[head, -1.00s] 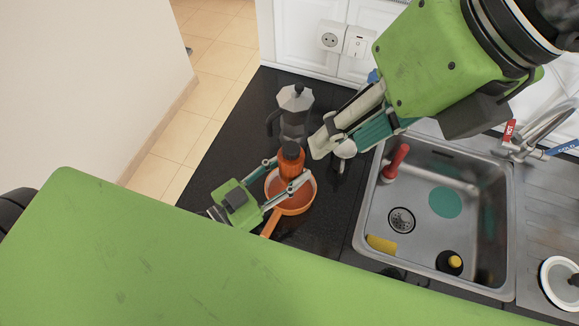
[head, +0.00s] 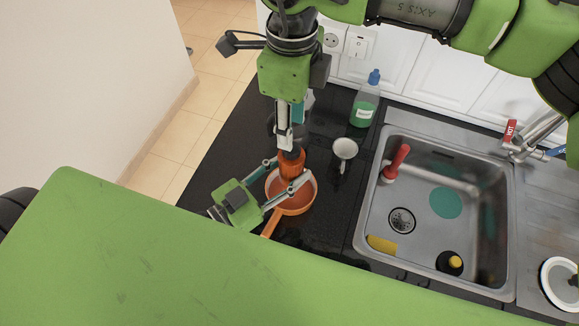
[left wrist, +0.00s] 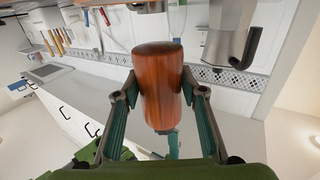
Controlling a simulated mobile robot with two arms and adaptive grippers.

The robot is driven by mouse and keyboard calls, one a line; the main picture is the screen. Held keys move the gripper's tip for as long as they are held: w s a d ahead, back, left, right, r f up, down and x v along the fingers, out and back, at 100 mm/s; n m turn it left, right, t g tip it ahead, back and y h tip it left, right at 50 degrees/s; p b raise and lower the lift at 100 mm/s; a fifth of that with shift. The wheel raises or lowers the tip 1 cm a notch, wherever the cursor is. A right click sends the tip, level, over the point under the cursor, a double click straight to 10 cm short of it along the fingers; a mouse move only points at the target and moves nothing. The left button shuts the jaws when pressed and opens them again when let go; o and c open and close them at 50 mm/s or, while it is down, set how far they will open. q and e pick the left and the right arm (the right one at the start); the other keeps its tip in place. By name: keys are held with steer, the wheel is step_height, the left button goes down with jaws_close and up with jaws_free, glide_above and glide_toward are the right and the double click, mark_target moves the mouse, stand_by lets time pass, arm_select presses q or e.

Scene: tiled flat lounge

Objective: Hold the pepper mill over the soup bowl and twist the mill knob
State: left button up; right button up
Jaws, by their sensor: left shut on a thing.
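The pepper mill (head: 291,165), orange-brown wood with a dark top, stands upright over the orange soup bowl (head: 310,202). The bowl has a handle and reddish soup in it. My left gripper (head: 288,181) is shut around the mill's body; the wrist view also shows the mill (left wrist: 160,85) between its two fingers. My right gripper (head: 285,143) points down from above, with its tips right at the mill's dark knob. It partly covers the knob, and I cannot tell whether it touches it or how wide its fingers are.
A moka pot (left wrist: 228,42) stands behind, mostly hidden by my right arm in the head view. A white mug (head: 345,148) and a green soap bottle (head: 365,100) stand to the right. The sink (head: 430,160) lies beyond the mug. Dark counter right of the bowl is clear.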

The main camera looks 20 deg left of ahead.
steer(key=shift+f, duration=4)
steer(key=shift+d, duration=0.1)
steer(key=shift+f, duration=0.1)
steer(key=shift+c, duration=1.2)
steer(key=shift+n, duration=1.1)
steer(key=shift+c, duration=1.4)
steer(key=n, duration=0.3)
steer(key=shift+s+n, duration=0.1)
steer(key=shift+n, duration=0.2)
steer(key=shift+c, duration=0.2)
steer(key=m, duration=1.1)
steer(key=shift+m, duration=0.3)
steer(key=n, duration=0.5)
steer(key=shift+n, duration=0.4)
